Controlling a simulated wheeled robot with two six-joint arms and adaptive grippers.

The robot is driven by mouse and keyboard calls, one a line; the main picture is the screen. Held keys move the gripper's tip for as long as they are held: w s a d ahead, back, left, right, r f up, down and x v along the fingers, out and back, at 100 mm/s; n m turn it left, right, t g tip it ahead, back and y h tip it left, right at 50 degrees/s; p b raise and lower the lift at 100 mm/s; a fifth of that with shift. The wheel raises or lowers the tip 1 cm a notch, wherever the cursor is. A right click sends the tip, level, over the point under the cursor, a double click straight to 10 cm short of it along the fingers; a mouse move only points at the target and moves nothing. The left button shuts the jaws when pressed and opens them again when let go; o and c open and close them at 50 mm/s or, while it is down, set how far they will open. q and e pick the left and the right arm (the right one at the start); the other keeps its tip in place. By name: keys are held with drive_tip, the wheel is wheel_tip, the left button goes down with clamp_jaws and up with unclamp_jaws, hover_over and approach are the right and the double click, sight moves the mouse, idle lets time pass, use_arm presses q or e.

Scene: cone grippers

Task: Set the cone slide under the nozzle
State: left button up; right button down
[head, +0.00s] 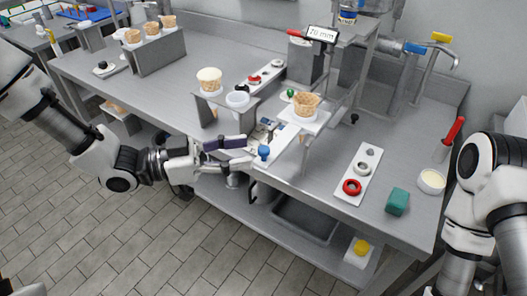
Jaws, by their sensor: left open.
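A waffle cone (307,103) stands upright in a white plate (293,121) on the steel counter, which I take to be the cone slide. A blue knob (264,152) sits at the front edge of the counter, below and left of the cone. My left gripper (250,152) is open and empty, its fingertips just left of the blue knob; I cannot tell if they touch it. The nozzle cannot be made out clearly among the machine parts behind the cone. My right arm is at the right edge; its gripper is out of view.
A 70 mm display (322,34) stands above the cone.

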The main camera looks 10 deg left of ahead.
sight(264, 148)
use_arm(q)
drive_tip(key=x, duration=0.5)
drive_tip(key=shift+d, duration=0.1)
drive_tip(key=shift+w, duration=0.1)
clamp_jaws()
